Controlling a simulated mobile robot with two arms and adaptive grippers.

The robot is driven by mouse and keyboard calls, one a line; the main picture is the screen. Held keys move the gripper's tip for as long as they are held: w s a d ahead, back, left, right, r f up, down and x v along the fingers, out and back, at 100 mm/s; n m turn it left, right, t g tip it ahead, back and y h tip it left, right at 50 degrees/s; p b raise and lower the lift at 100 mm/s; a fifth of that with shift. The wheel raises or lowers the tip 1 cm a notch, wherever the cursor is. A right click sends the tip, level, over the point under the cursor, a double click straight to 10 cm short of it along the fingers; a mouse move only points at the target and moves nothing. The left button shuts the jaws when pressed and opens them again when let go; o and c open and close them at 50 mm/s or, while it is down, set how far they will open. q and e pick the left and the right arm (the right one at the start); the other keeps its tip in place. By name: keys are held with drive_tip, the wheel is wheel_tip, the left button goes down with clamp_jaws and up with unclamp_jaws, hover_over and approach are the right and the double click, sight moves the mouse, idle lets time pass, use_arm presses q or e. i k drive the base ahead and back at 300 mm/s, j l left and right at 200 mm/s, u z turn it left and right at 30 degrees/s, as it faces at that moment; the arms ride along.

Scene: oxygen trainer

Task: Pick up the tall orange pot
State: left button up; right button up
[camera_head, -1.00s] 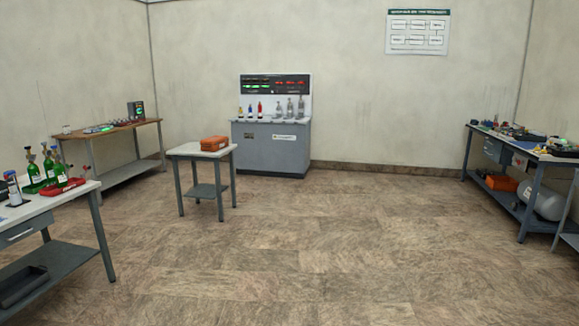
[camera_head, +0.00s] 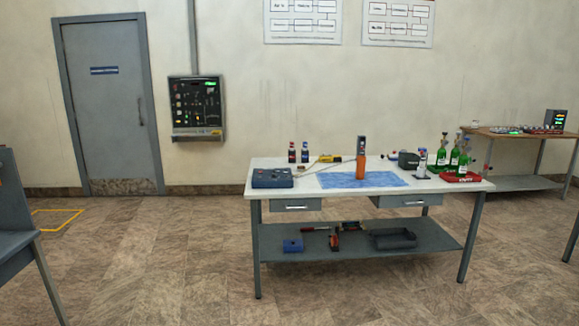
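A tall orange pot (camera_head: 360,165) stands upright on a blue mat (camera_head: 335,181) on the white-topped table (camera_head: 436,186) ahead, right of the picture's middle. It looks like a narrow cylinder with a darker grey upper part. Its small details are too far off to tell. Neither of my grippers shows in the head view.
A blue-grey box (camera_head: 272,178), two dark bottles (camera_head: 305,152), a yellow item (camera_head: 330,158) and a red tray (camera_head: 461,177) with green bottles share the tabletop. A lower shelf (camera_head: 290,252) holds several items. The floor (camera_head: 190,265) in front is clear.

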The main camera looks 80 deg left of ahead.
sight(361, 159)
drive_tip(key=u, duration=2.25)
